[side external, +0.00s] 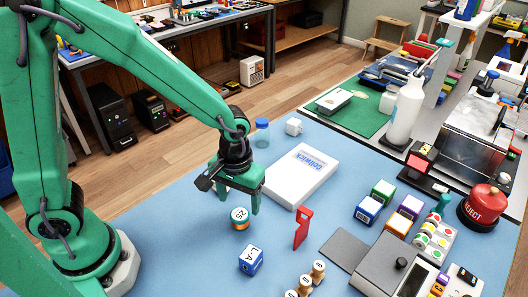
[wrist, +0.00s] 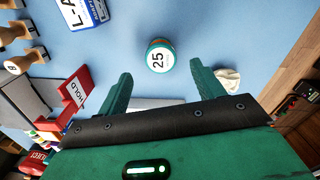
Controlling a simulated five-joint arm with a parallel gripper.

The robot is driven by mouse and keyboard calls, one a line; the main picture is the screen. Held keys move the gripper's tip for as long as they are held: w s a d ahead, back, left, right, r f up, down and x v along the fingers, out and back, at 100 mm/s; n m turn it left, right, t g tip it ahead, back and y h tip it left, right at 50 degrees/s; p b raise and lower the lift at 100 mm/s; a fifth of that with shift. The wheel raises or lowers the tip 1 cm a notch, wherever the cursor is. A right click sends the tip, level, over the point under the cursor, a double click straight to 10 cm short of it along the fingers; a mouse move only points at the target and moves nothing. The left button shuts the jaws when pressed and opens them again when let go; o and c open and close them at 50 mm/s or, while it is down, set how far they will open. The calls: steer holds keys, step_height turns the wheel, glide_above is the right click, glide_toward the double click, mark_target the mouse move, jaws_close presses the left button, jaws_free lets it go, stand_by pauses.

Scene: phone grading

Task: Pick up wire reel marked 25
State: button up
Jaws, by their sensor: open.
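The wire reel marked 25 (side external: 240,217) stands on the blue mat, with a white top and a green and orange rim. It also shows in the wrist view (wrist: 160,56), lying ahead of the fingertips and roughly between their lines. My gripper (side external: 234,207) is above the mat close to the reel, pointing down, with its fingers apart and nothing between them. In the wrist view my gripper (wrist: 160,90) shows both green fingers spread wide. The reel is apart from the fingers in that view.
A blue block marked LA (side external: 250,261) sits in front of the reel. A red HOLD stand (side external: 302,228) and a white Cellwick box (side external: 301,175) are to the right. Wooden stamps (side external: 312,276) stand nearer the front. The blue mat (side external: 170,235) is clear left of the reel.

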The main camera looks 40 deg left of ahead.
mark_target(240, 214)
steer(key=shift+f, duration=0.6)
steer(key=shift+f, duration=0.1)
steer(key=shift+f, duration=2.5)
steer(key=c, duration=1.1)
